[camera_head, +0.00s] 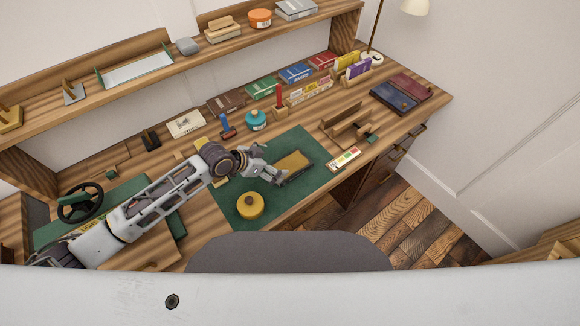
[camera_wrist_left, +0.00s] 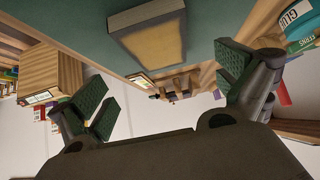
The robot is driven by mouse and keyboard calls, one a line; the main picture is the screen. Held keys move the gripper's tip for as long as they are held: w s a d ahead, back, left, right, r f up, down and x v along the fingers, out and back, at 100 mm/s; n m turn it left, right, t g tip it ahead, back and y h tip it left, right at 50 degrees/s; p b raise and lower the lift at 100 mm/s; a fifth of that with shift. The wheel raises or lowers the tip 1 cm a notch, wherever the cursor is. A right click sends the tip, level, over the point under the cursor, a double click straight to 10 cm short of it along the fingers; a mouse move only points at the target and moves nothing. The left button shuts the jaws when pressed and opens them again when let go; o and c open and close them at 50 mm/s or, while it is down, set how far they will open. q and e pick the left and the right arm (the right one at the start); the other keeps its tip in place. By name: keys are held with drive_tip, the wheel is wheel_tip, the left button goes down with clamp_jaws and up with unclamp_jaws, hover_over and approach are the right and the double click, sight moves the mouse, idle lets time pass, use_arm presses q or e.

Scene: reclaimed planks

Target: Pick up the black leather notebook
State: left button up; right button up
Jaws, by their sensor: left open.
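A flat dark-edged book-like thing (camera_head: 294,164) with a tan-yellow face lies on the green mat (camera_head: 233,208). It also shows near the top of the left wrist view (camera_wrist_left: 152,42). It may be the notebook, but I cannot confirm black leather. My left gripper (camera_head: 277,174) is at its left end. In the left wrist view, the green-padded fingers (camera_wrist_left: 165,88) are spread, with nothing between them. A dark blue and dark red pair of flat covers (camera_head: 401,93) lies at the bench's right end. My right gripper is not in view.
A round yellow tin (camera_head: 250,205) sits just below the gripper. A teal jar (camera_head: 256,121), a wooden rack (camera_head: 347,125) and a colour strip (camera_head: 344,158) stand around the mat. Several boxes line the back beneath the shelf (camera_head: 180,57).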

sight(289, 165)
use_arm(q)
drive_tip(key=shift+x, duration=2.1)
drive_tip(key=shift+w+d+f, duration=0.1)
drive_tip(key=shift+x, duration=2.45)
drive_tip(key=c, duration=1)
drive_tip(key=shift+c, duration=0.2)
wheel_tip(289, 165, up, 10)
